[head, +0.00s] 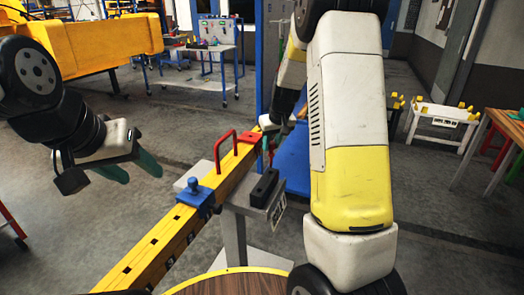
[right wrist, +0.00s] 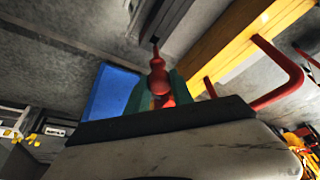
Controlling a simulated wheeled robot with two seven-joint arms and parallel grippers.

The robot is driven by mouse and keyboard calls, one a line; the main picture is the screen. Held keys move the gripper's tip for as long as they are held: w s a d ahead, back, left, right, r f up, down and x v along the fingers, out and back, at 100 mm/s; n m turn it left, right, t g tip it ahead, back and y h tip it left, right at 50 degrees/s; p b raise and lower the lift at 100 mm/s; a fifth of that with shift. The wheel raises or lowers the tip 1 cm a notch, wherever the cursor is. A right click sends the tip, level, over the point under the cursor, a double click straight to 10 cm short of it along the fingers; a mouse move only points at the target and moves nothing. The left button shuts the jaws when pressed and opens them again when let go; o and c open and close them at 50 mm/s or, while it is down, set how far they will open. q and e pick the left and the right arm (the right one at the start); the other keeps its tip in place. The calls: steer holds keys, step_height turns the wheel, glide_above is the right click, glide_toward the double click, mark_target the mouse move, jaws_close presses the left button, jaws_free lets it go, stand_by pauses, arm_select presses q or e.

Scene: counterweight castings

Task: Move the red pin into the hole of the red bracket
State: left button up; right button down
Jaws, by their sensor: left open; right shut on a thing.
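The red pin (right wrist: 157,82) is between the green fingers of my right gripper (right wrist: 155,92), its thin end pointing away from the gripper. In the head view my right gripper (head: 270,143) is beside the far end of the yellow beam, partly hidden by my arm; the pin is hard to make out there. The red bracket (head: 249,138) sits on the beam's far end, just left of that gripper. Its hole cannot be made out. My left gripper (head: 136,171) is open and empty, in the air left of the beam.
The yellow beam (head: 152,248) runs from lower left to the bracket. On it are a red handle (head: 225,133) and a blue bracket (head: 186,196) with a blue pin (head: 193,184). A black block (head: 264,187) stands right of the beam. A round wooden table (head: 228,285) is in front.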

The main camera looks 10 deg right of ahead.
steer(key=shift+r, duration=4.9)
